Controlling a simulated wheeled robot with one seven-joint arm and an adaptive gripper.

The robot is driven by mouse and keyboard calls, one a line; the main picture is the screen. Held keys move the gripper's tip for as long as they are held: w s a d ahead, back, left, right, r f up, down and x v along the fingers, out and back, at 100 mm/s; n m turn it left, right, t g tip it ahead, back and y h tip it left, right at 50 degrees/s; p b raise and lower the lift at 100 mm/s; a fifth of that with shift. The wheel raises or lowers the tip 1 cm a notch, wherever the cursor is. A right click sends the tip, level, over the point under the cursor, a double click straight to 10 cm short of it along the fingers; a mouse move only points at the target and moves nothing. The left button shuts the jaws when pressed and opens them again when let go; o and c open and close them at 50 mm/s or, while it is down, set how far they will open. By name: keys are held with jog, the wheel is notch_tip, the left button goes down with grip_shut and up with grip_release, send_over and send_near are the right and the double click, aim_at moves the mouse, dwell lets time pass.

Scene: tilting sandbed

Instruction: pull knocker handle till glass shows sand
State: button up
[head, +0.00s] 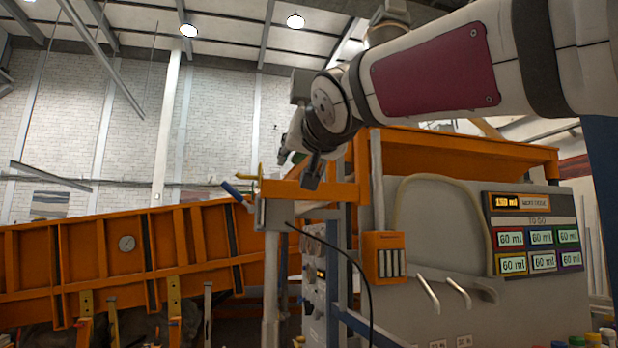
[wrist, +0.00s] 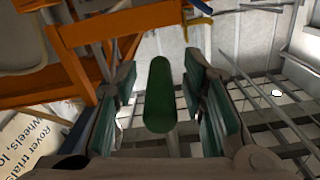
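In the wrist view a green, rounded handle (wrist: 160,90) stands between the two fingers of my gripper (wrist: 162,95). The fingers have green pads and are spread, with a visible gap on each side of the handle. I cannot tell for sure that this is the knocker handle. In the head view my gripper (head: 298,165) is small and dark, just above an orange crossbar (head: 335,191); the green handle cannot be made out there. No glass showing sand can be made out in either view.
A blue lever (head: 236,192) and a yellow lever (head: 259,182) are left of the crossbar. The long orange sandbed (head: 90,255) with a round dial (head: 127,243) lies at the left. A grey cabinet (head: 450,250) with a display board (head: 536,234) stands at the right. A black cable (head: 368,290) hangs below.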

jog(key=shift+w+a, duration=0.2)
jog(key=shift+w, duration=0.4)
grip_shut()
